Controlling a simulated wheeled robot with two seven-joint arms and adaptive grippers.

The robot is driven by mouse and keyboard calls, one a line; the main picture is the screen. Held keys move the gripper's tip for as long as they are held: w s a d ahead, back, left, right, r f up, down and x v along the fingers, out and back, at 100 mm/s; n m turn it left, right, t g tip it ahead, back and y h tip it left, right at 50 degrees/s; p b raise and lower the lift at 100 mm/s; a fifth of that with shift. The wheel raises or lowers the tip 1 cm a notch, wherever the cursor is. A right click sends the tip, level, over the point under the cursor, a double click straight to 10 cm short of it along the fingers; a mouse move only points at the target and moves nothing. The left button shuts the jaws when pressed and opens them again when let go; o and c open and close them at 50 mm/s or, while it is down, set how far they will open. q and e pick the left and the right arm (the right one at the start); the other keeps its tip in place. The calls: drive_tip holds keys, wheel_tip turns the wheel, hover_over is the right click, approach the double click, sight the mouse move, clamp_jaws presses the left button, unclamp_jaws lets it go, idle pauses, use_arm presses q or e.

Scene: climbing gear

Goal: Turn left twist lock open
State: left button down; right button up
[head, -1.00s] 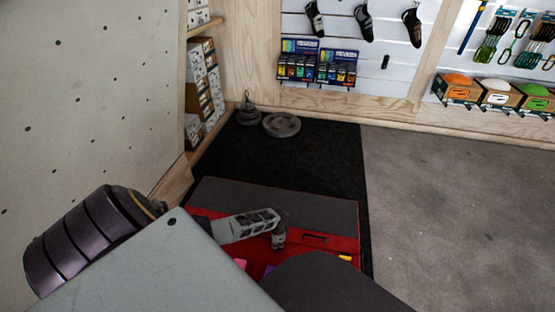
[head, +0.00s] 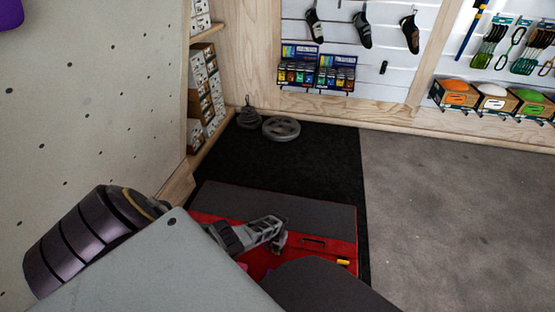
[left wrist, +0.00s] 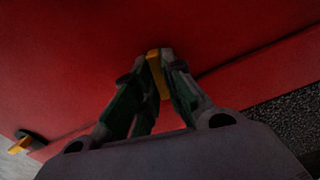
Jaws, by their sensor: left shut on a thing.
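A red case-like thing (head: 342,246) with a dark grey top panel (head: 310,211) lies on the black mat. My left gripper (head: 279,243) reaches down to its red front face. In the left wrist view, my left gripper (left wrist: 157,68) is shut on the yellow handle of the left twist lock (left wrist: 155,62), against the red face. The fingers hide the sides of this handle, and its exact angle is hard to tell. The right twist lock (head: 343,261), also yellow, is on the same face; it also shows in the left wrist view (left wrist: 22,144). My right gripper is not in view.
A dark handle (head: 313,240) is on the red face between the locks. A speckled climbing wall (head: 90,110) stands at the left. Weight plates (head: 281,128) lie on the black mat (head: 330,155) behind. The grey floor (head: 450,200) at the right is clear.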

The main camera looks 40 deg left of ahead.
use_arm(q)
drive_tip(key=shift+d+n, duration=0.1)
drive_tip(key=shift+n, duration=1.1)
drive_tip(key=c, duration=1.5)
unclamp_jaws()
drive_tip(key=shift+r, duration=0.1)
drive_tip(key=shift+r, duration=0.4)
wheel_tip(320, 180, up, 11)
